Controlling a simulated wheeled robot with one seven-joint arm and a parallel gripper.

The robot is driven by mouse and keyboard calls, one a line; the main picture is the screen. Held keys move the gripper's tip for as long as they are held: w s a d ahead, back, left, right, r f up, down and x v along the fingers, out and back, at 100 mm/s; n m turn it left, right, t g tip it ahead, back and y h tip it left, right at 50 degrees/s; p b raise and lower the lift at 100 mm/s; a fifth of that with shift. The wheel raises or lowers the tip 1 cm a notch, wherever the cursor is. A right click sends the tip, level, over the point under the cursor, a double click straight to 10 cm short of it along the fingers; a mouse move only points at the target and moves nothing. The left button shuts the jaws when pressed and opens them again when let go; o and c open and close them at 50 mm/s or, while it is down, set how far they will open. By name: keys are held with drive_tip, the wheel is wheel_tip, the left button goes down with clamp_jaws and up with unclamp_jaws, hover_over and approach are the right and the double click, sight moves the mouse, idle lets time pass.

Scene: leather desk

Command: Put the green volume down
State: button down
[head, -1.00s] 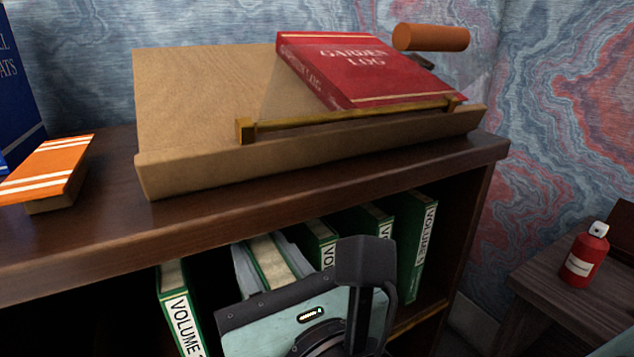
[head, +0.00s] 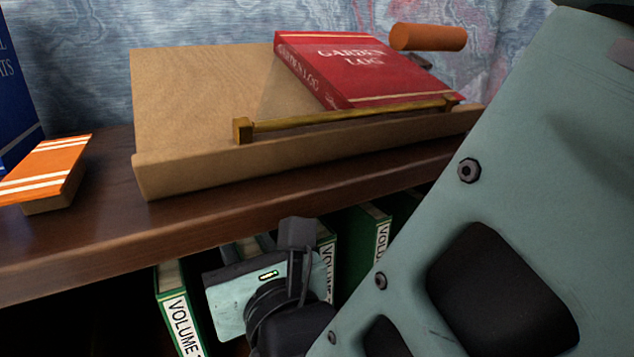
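Green volumes with white "VOLUME" labels stand in the shelf under the desk top. One green volume (head: 180,318) is left of my gripper (head: 232,305). Others stand to its right: one close by (head: 328,258) and one further right (head: 370,240). A further green volume (head: 256,244) shows only a small part of its top, directly behind my gripper. My gripper points into the shelf. Its fingertips are hidden behind its own body, so I cannot see whether they are around that volume or apart from it.
Above, the desk top (head: 75,245) carries a slanted wooden stand (head: 190,105) with a red Garden Log book (head: 375,75) and a brass bar. An orange book (head: 50,168) and a blue book (head: 15,110) are at left. My arm covers the right side.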

drive_tip(key=c, duration=1.6)
unclamp_jaws()
drive_tip(key=shift+f, duration=0.15)
drive_tip(key=o, duration=0.4)
drive_tip(key=shift+o, duration=0.2)
